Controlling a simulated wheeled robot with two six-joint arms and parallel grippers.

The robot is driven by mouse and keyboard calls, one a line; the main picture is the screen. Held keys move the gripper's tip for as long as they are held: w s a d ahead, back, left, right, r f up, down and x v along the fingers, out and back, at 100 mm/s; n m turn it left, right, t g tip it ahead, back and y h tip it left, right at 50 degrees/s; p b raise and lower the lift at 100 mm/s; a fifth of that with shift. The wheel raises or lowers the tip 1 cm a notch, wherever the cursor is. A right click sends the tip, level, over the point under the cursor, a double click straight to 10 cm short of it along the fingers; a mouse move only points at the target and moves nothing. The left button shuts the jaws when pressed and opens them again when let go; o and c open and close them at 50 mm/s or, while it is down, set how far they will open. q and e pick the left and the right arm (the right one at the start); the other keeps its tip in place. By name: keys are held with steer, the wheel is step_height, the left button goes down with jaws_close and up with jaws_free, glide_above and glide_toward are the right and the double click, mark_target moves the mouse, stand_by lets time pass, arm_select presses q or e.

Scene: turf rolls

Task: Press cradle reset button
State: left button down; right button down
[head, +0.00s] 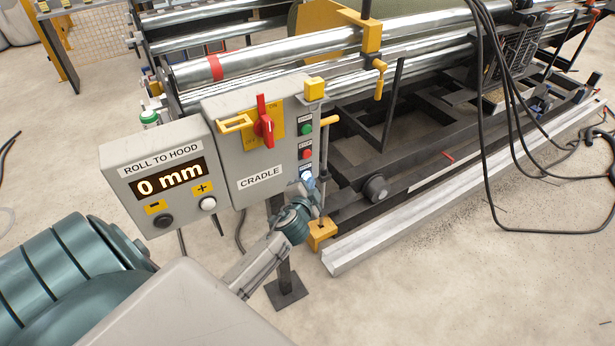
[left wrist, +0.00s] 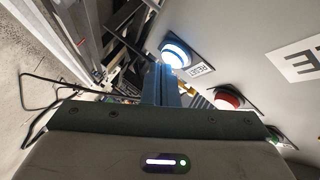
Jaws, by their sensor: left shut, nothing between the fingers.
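The grey CRADLE box (head: 228,165) stands on a post in the middle of the head view. Its right side carries a green button (head: 306,130), a red button (head: 305,154) and, lowest, the reset button (head: 307,173). The reset button, with blue and white on it, also shows in the left wrist view (left wrist: 175,54), beside its RESET label (left wrist: 199,70). My left gripper (head: 303,184) is shut and empty, its fingertips close by the reset button. In the left wrist view the fingers (left wrist: 160,82) point towards it; I cannot tell whether they touch. My right gripper is not in view.
A ROLL TO HOOD box (head: 128,191) reading 0 mm adjoins on the left. A red rotary switch (head: 264,120) stands out from the CRADLE box. Metal rollers (head: 280,62) and a dark frame lie behind, with black cables (head: 490,140) hanging at right. Floor at lower right is mostly clear.

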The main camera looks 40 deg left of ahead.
arm_select(q)
steer(key=shift+w+a, duration=0.15)
steer(key=shift+a, duration=0.2)
stand_by(0.3)
steer(key=shift+d, duration=0.1)
steer(key=shift+s+d, duration=0.35)
steer(key=shift+d, duration=0.3)
steer(key=shift+d, duration=0.1)
steer(key=d, duration=0.1)
steer(key=s+d, duration=0.1)
steer(key=d, duration=0.1)
steer(key=s+d, duration=0.1)
steer(key=shift+d, duration=0.25)
stand_by(0.9)
